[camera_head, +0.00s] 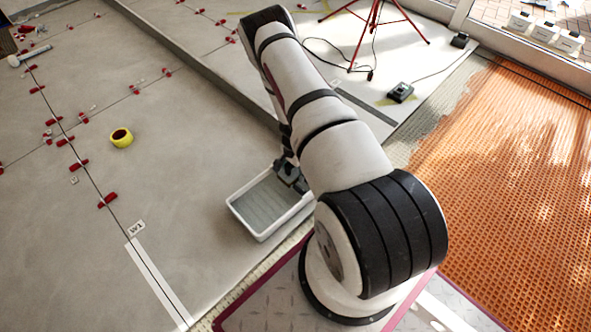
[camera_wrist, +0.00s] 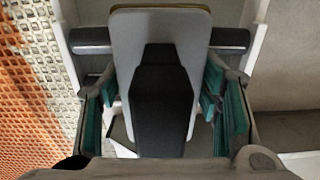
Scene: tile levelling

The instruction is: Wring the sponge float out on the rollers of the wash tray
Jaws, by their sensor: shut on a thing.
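The wash tray (camera_head: 244,223) is a white, shallow rectangular tub on the floor beside my base, with a grey interior. My gripper (camera_head: 290,177) is at the tray's far right side, partly hidden by my arm. In the wrist view, the sponge float (camera_wrist: 124,50) shows a pale grey plate with a thin yellow edge at the top. Its black handle (camera_wrist: 163,100) lies between my teal-padded fingers, which are shut on it. A dark roller (camera_wrist: 90,40) shows on both sides of the plate, its middle hidden behind it. I cannot tell whether the sponge touches it.
A yellow roll (camera_head: 121,138) and several red levelling clips (camera_head: 107,200) are on the grey tiles to the left. Orange matting (camera_head: 500,190) covers the floor at right. A red tripod (camera_head: 372,30) and a black box (camera_head: 400,92) stand behind.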

